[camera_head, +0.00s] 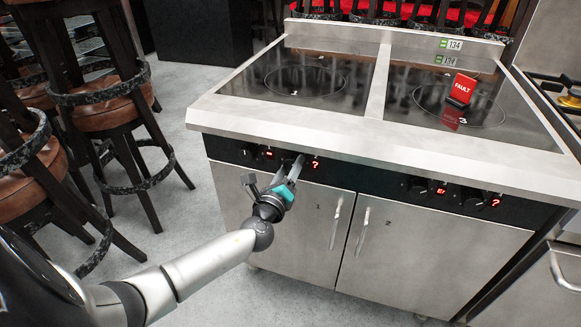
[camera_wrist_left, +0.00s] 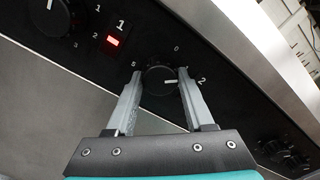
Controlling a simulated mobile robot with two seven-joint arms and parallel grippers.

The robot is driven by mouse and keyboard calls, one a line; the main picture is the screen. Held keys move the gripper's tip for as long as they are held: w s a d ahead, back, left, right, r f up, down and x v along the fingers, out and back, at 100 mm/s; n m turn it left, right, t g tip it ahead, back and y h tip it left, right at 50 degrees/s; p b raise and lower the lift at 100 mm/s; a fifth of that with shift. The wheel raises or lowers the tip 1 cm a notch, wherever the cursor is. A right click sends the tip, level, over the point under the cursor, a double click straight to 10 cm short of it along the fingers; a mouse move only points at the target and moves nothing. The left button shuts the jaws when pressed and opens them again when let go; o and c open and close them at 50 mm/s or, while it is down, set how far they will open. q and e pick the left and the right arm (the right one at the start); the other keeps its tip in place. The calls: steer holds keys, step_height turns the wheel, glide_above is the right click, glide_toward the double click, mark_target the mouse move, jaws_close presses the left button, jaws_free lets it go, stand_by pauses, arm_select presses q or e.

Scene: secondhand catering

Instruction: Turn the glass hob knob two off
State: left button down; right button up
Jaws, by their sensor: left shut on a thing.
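The glass hob (camera_head: 310,110) is a steel unit with a black glass top and a black knob strip along its front. Knob two (camera_wrist_left: 160,78) is round and black. Its white line points right, towards the printed 2; a 0 is printed above it and a 5 to its upper left. My left gripper (camera_head: 288,170) reaches the strip, its fingers shut on opposite sides of the knob, as the left wrist view (camera_wrist_left: 160,92) shows. In the head view the gripper mostly hides this knob. My right gripper is not in view.
Knob one (camera_wrist_left: 68,18) is left of the gripper, beside a red display (camera_wrist_left: 112,41). More knobs (camera_head: 417,185) sit to the right. A red FAULT sign (camera_head: 462,88) stands on the right glass. Cabinet doors with handles (camera_head: 336,221) are below. Stools (camera_head: 105,100) stand left.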

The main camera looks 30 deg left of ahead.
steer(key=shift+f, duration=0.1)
arm_select(q)
steer(key=n+b, duration=0.3)
steer(key=n, duration=0.2)
steer(key=shift+f+n+b, duration=0.1)
steer(key=shift+n+b, duration=0.55)
steer(key=shift+n, duration=1.75)
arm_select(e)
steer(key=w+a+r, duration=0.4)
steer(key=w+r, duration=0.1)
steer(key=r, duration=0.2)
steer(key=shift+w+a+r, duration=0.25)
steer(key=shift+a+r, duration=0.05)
arm_select(q)
steer(key=shift+c, duration=1.4)
jaws_free()
